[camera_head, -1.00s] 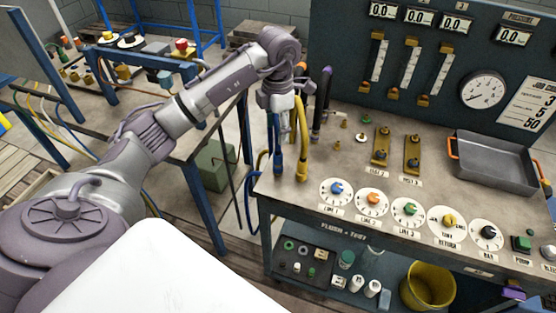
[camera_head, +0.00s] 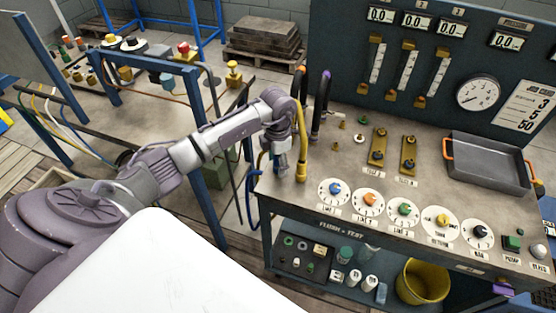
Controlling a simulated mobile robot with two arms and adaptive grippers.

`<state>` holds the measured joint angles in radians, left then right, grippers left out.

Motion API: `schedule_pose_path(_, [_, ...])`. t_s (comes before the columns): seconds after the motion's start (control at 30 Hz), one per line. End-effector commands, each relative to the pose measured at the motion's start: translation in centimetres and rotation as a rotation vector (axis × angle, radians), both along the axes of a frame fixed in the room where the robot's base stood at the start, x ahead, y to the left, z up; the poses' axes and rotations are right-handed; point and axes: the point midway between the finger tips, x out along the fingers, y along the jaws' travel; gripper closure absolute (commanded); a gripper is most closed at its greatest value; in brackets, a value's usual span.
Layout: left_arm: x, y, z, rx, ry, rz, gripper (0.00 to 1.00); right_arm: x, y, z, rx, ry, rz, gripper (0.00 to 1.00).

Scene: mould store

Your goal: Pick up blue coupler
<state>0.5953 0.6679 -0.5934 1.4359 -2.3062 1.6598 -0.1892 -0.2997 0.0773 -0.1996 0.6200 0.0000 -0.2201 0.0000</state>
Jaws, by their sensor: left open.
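The blue coupler (camera_head: 281,173) stands upright at the left end of the bench, beside the yellow coupler (camera_head: 301,172). Only its lower part shows; my arm hides the upper part. My left gripper (camera_head: 281,159) points down from the wrist and is at the blue coupler, overlapping it in the picture. It is open. Its fingers are small and partly merge with the coupler, so I cannot tell whether they touch it. My right gripper is not in view.
The bench (camera_head: 343,160) carries a row of dials, brass manifolds and a grey tray (camera_head: 487,163) with orange handles. Dark hoses (camera_head: 321,105) rise close behind the wrist. A yellow bucket (camera_head: 423,282) stands on the lower shelf. Another table (camera_head: 195,92) is at the left.

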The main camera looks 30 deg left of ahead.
Motion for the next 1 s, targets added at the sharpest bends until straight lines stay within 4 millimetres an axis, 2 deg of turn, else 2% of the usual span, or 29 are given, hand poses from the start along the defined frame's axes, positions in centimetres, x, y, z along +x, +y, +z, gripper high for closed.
schedule_pose_path(0.13, [0.0,0.0,0.0,0.000,0.000,0.000,0.40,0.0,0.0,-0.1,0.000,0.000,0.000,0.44])
schedule_pose_path(0.5, [0.0,0.0,0.0,0.000,0.000,0.000,1.00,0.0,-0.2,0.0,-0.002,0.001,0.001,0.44])
schedule_pose_path(0.83, [0.1,0.0,0.4,0.001,-0.003,0.001,1.00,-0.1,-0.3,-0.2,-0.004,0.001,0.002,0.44])
schedule_pose_path(1.0, [0.2,0.1,2.6,0.003,-0.007,0.000,1.00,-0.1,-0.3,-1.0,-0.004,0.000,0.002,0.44])
